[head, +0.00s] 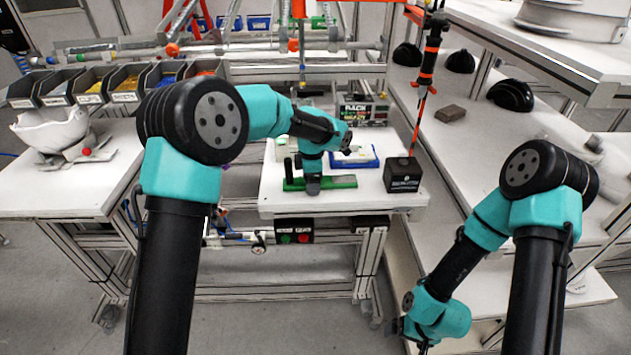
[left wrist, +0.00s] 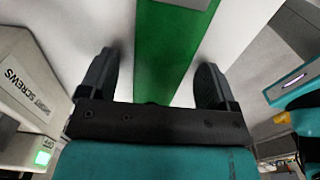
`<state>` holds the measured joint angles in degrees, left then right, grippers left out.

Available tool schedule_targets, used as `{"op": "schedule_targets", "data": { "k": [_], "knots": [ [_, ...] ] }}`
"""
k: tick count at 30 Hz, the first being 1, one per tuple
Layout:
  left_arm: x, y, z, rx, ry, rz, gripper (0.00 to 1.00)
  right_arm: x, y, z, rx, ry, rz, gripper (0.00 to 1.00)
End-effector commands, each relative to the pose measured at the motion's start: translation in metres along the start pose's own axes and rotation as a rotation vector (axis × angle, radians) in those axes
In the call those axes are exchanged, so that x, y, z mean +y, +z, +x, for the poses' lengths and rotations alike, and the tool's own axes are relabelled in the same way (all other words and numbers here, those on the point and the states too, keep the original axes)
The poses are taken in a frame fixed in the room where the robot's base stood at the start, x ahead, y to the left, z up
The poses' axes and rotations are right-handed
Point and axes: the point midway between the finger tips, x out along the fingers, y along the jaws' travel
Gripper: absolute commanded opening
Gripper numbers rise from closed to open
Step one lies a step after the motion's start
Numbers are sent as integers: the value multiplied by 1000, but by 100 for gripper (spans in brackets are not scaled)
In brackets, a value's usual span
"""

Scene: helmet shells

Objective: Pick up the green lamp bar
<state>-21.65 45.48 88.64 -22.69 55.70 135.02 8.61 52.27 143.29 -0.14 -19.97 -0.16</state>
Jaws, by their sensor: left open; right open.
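The green lamp bar (head: 341,182) lies near the front of the white middle table (head: 285,203). My left gripper (head: 312,186) is over it in the head view and hides part of it. In the left wrist view the green lamp bar (left wrist: 165,55) runs between the two spread dark fingers of my left gripper (left wrist: 157,82). White shows on both sides of the bar, so the fingers look apart from it. My right gripper (head: 411,338) hangs low at the bottom of the head view, far from the bar and empty.
A blue tray (head: 372,162) with a white part sits behind the bar. A black box (head: 403,174) stands to its right. A box marked screws (left wrist: 20,82) is close at the left in the wrist view. Black helmet shells (head: 511,94) lie on the right bench.

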Motion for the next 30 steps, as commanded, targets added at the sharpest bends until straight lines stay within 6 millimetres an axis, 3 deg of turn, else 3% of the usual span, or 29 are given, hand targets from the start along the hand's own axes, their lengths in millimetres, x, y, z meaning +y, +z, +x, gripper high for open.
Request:
{"op": "schedule_targets", "data": {
  "k": [4, 21, 30],
  "knots": [
    [0, 0, 0, 0, 0, 0, 81, 0, 0, 0, 0, 0, 0, 100],
    [0, 0, 0, 0, 0, 0, 26, 0, 0, 0, 0, 0, 0, 100],
    [0, 0, -2, 0, 1, 0, 25, 0, 0, 0, 0, 0, 0, 100]
  ]
}}
